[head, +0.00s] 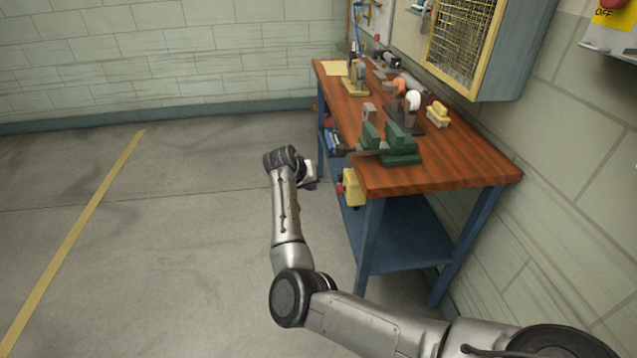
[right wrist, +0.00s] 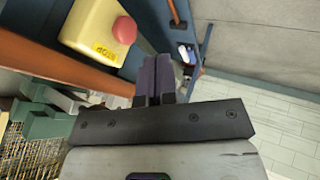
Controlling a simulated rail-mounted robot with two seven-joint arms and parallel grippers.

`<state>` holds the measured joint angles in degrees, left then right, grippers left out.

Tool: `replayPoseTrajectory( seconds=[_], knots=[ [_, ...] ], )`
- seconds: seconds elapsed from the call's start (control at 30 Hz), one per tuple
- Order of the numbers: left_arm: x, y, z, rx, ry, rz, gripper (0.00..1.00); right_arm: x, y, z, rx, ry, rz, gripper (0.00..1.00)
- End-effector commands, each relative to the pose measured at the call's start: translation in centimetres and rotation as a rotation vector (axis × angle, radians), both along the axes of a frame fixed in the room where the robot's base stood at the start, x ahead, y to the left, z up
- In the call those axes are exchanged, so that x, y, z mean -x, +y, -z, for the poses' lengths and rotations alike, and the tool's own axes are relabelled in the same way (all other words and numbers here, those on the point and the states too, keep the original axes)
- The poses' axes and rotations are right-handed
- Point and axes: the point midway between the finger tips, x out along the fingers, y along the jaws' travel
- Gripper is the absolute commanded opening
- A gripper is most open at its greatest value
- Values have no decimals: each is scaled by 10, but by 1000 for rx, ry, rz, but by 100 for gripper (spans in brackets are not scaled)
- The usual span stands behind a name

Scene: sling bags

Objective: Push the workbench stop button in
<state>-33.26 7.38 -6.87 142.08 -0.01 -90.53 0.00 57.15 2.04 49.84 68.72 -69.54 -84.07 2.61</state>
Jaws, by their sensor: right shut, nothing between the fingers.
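The workbench stop button is a red round cap (right wrist: 124,30) on a yellow box (right wrist: 92,26) marked STOP. In the head view the yellow box (head: 354,188) is mounted at the near end of the workbench (head: 440,172), below the wooden top, with the red cap facing left. My right gripper (head: 314,178) is left of the box, apart from the button. In the right wrist view its dark fingers (right wrist: 158,68) are shut and empty, pointing past the button, with a gap beside it. My left gripper is out of view.
A green vise (head: 400,146) and several tools stand on the bench top. A grey cabinet (head: 500,45) with a yellow mesh door hangs above. Another yellow panel marked OFF (head: 617,18) is at the top right. The floor left of the bench is clear.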

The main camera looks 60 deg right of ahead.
Motion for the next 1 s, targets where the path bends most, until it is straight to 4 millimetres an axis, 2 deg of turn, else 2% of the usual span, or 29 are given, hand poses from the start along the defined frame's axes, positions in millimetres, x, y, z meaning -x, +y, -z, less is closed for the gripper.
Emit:
replayPoseTrajectory(
  seconds=[0.03,0.1,0.3,1.0],
  knots=[
    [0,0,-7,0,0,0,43,-1,5,-10,1,0,0,0],
    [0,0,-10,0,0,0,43,-2,11,-17,1,0,0,0],
    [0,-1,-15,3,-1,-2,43,-4,21,-29,0,0,0,0],
    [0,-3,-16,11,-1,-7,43,-5,24,-32,0,0,0,0]
  ],
)
